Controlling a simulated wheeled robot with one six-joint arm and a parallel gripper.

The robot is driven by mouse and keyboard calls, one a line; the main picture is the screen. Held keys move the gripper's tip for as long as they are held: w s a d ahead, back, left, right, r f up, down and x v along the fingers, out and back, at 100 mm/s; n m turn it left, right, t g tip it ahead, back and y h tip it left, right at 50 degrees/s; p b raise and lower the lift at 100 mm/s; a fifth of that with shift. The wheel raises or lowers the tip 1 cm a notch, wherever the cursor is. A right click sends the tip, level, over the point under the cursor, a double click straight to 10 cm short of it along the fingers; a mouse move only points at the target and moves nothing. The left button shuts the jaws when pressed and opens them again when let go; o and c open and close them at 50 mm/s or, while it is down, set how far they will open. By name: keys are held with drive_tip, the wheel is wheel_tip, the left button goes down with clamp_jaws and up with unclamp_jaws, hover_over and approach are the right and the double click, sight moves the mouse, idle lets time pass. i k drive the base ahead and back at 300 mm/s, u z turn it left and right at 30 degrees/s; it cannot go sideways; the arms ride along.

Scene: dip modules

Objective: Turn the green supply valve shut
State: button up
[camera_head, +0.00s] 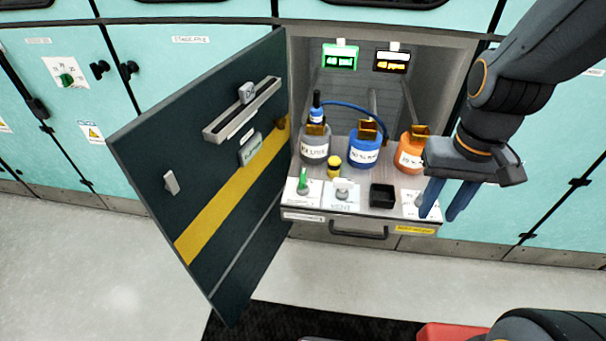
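A small green valve handle (304,178) stands at the front left of the pulled-out shelf (365,216), on a white label plate. It looks upright, but its exact turn angle is too small to read. My gripper (441,217) is to the right of it, across the shelf at the front right corner. Its two blue fingers point down with a gap between them, and nothing shows in the gap. The gripper is well apart from the green handle. The fingers hide part of a white label plate at the shelf's right.
Grey (315,146), blue (365,150) and orange (410,153) bottles stand behind. An open dark door (215,180) flanks the left.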

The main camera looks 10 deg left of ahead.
sight(303, 175)
drive_tip(key=k, duration=0.5)
drive_tip(key=u, duration=1.4)
drive_tip(key=i, duration=0.45)
drive_tip(key=z, duration=1.35)
